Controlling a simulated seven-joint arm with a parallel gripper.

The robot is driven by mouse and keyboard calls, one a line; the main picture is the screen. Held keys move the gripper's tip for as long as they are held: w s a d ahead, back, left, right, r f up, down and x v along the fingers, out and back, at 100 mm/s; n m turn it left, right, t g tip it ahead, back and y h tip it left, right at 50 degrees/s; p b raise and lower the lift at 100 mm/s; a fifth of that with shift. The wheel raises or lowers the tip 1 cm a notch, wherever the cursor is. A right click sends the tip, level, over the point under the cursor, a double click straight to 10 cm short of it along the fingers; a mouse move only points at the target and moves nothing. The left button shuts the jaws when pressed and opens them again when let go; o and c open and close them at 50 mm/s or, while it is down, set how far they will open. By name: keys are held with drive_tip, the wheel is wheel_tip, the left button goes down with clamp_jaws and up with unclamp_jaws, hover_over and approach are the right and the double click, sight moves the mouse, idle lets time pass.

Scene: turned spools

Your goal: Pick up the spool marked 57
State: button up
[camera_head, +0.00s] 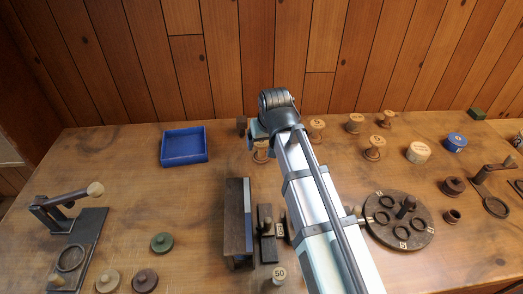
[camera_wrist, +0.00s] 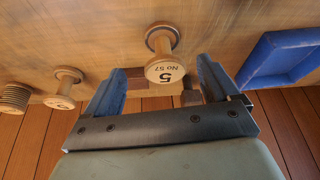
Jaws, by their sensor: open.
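The spool marked 57 (camera_wrist: 165,72) is pale turned wood, with "5" and "No 57" on its end face in the wrist view. The face is towards the camera and sits between my gripper's two blue fingers in the picture; whether it is at fingertip depth I cannot tell. My gripper (camera_wrist: 160,68) is open, with gaps visible on both sides of the spool. In the head view a spool (camera_head: 261,152) stands just below my gripper (camera_head: 258,132), partly hidden by it; its marking is not readable there.
A blue tray (camera_head: 184,161) lies left of my gripper. Other pale spools (camera_head: 374,150) stand to the right, near a round wooden disc (camera_head: 418,152). A dark brown block (camera_head: 241,124) is close beside my gripper. A dark upright board (camera_head: 236,215) stands nearer the front. A plank wall closes the back.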

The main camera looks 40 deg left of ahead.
sight(262, 150)
drive_tip(key=shift+a+x, duration=0.15)
drive_tip(key=shift+x, duration=1.65)
drive_tip(key=shift+a+x, duration=0.15)
drive_tip(key=shift+x, duration=1.7)
drive_tip(key=shift+s+r, duration=0.1)
drive_tip(key=c, duration=1.1)
